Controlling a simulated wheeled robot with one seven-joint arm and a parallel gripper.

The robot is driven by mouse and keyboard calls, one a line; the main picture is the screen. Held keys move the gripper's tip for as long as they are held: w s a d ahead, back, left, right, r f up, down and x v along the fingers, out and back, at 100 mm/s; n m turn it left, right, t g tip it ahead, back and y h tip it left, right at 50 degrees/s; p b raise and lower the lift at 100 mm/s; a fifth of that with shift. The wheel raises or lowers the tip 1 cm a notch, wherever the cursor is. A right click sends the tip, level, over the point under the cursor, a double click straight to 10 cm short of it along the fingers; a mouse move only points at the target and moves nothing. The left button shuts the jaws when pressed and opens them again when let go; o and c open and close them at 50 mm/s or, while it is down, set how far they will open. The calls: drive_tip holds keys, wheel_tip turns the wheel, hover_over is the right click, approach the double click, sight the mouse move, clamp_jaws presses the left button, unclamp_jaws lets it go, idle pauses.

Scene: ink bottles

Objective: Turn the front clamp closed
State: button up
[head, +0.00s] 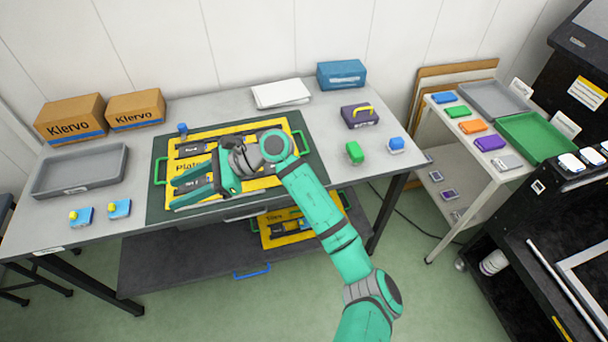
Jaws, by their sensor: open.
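A yellow plate (262,184) with green side handles lies on a dark mat (158,208) on the grey table. Dark labelled bars sit in it. My gripper (174,192) is over the plate's front left part, its two green fingers apart and pointing left. I see nothing held between them. A small blue knob-like piece (182,130) stands at the plate's back left edge. I cannot make out the front clamp for certain; my gripper and forearm hide much of the plate's front and middle.
Klervo boxes (70,120) stand behind. A green bottle (354,152), blue-capped bottle (396,146) and purple block (357,118) stand right.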

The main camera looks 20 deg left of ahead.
drive_tip(key=w+d+f+n+t+h, duration=0.2)
drive_tip(key=w+d+f+t+h, duration=0.3)
drive_tip(key=w+d, duration=0.5)
drive_tip(key=w+d+r+t+h, duration=0.3)
drive_tip(key=w+d+h, duration=0.4)
drive_tip(key=w+d, duration=0.6)
wheel_tip(320, 180, down, 10)
drive_tip(key=shift+f, duration=0.25)
drive_tip(key=c, duration=1.1)
drive_tip(key=shift+o, duration=0.2)
